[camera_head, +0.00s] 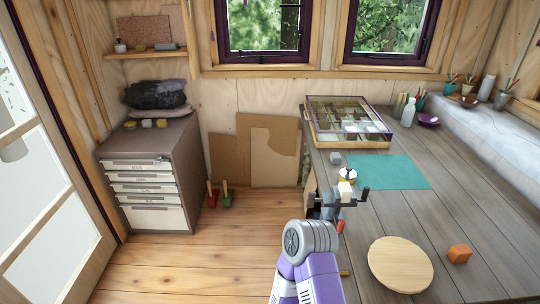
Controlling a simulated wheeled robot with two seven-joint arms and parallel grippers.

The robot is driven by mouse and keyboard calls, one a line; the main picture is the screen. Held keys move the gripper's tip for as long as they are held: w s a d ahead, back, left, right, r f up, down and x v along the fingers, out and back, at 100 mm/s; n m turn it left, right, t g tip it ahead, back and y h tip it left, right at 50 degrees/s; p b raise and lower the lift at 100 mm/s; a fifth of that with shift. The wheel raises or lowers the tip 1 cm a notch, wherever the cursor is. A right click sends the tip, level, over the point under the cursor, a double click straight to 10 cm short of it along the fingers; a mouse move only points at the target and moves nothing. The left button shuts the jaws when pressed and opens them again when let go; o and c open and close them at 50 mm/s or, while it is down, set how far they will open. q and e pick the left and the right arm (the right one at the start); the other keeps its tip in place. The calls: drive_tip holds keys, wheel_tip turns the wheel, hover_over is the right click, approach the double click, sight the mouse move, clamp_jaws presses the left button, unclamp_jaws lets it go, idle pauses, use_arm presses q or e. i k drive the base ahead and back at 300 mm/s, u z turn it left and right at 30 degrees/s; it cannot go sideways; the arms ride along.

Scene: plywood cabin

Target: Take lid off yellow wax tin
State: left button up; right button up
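A small round item (347,174) with a white top and a dark and yellowish side stands on the workbench, by the near left corner of the teal mat. It may be a tin; its lid cannot be made out. Small yellow and grey items (147,124) lie on top of the drawer cabinet, too small to identify. My purple and grey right arm (308,262) reaches up from the bottom. Dark gripper-like parts (340,198) and a pale block (347,190) show beyond it, just in front of the round item. Finger opening and any contact are unclear. My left gripper is out of view.
The workbench (440,205) holds a teal mat (390,171), a round wooden board (400,264), an orange block (460,253), a grey block (335,158) and a glass-topped case (350,141). The drawer cabinet (180,150) stands left. Floor (215,258) between them is mostly clear.

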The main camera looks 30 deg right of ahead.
sight(348, 173)
drive_tip(key=u, duration=0.05)
drive_tip(key=i, duration=1.5)
drive_tip(key=z, duration=0.7)
